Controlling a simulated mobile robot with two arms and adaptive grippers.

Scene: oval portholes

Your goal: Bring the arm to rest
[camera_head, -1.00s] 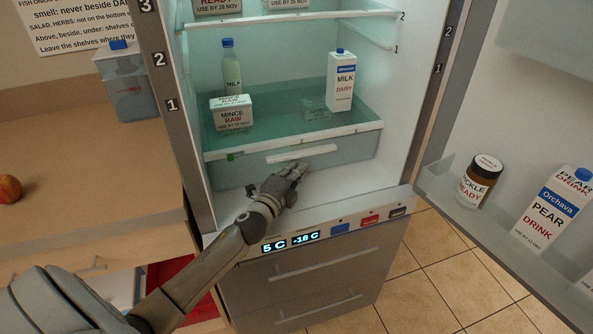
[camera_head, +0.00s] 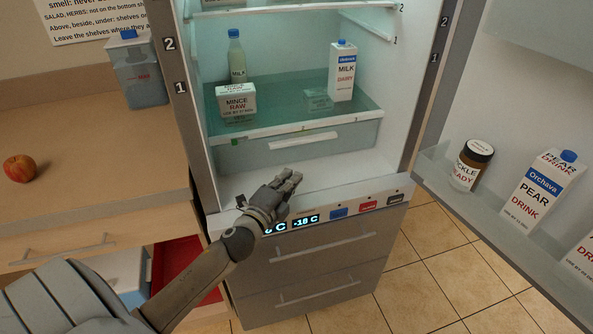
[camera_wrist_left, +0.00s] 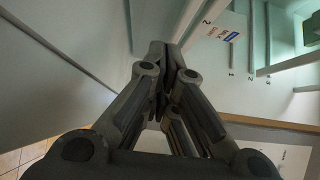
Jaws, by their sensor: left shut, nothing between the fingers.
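My left gripper (camera_head: 286,181) is shut and empty. In the head view it is at the open fridge's front, above the display strip and below the clear drawer (camera_head: 290,152), apart from the drawer's handle. In the left wrist view my closed fingers (camera_wrist_left: 166,62) fill the middle, with fridge walls and shelves around them. My left arm reaches in from the lower left. My right gripper does not show.
The fridge holds a mince pack (camera_head: 236,102), a milk bottle (camera_head: 237,57) and a milk carton (camera_head: 342,71). The open door on the right holds a pickle jar (camera_head: 472,164) and a pear drink carton (camera_head: 541,190). An apple (camera_head: 20,168) sits on the counter (camera_head: 90,150).

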